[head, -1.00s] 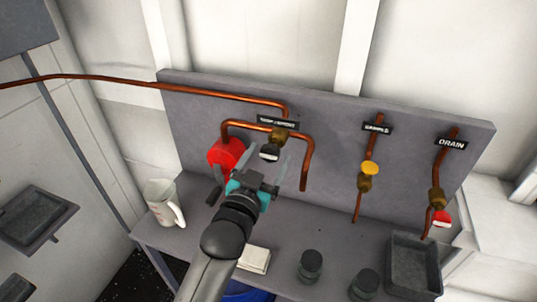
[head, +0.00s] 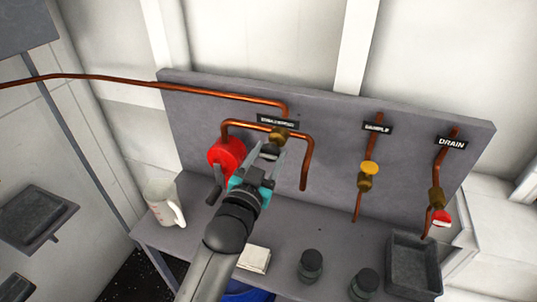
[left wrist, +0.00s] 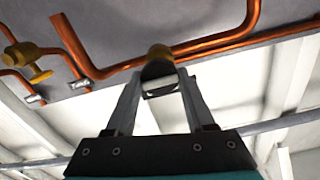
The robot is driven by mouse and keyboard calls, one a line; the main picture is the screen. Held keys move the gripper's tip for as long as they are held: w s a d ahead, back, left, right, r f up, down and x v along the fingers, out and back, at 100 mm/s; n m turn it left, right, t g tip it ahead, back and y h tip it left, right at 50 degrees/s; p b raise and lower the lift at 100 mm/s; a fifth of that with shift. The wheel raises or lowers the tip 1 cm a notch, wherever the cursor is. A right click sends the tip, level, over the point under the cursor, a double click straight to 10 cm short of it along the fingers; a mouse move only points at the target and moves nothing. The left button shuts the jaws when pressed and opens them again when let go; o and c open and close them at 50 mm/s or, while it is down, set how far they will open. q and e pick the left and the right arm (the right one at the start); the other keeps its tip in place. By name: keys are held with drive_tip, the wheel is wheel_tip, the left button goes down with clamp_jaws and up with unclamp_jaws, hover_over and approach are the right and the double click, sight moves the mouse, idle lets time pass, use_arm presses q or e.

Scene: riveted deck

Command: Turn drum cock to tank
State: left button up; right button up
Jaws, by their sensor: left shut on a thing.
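The cock with a brass body (head: 279,134) sits on the copper pipework under the left label, whose words are too small to read surely; I take it as the drum cock. Its black-and-white handle (head: 270,152) is mostly hidden by my left gripper (head: 267,161) in the head view. In the left wrist view, the fingers of my left gripper (left wrist: 160,92) are on both sides of the handle (left wrist: 158,86), shut on it, with the brass body (left wrist: 159,53) just beyond. Which way the handle points is hard to tell. My right gripper is not in view.
SAMPLE cock (head: 368,175) and DRAIN cock (head: 438,203) are to the right. A mug (head: 163,203), dark jars (head: 311,264) and a grey bin (head: 412,268) stand on the bench.

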use_arm(q)
clamp_jaws()
drive_tip(key=shift+m, duration=0.3)
drive_tip(key=m+p, duration=0.2)
drive_tip(key=m, duration=0.1)
drive_tip(key=m+p, duration=0.1)
drive_tip(key=m, duration=0.3)
drive_tip(key=shift+d, duration=0.1)
drive_tip(key=m+p, duration=0.1)
drive_tip(key=m, duration=0.4)
drive_tip(key=shift+f, duration=0.15)
drive_tip(key=m, duration=0.5)
drive_tip(key=shift+m, duration=0.3)
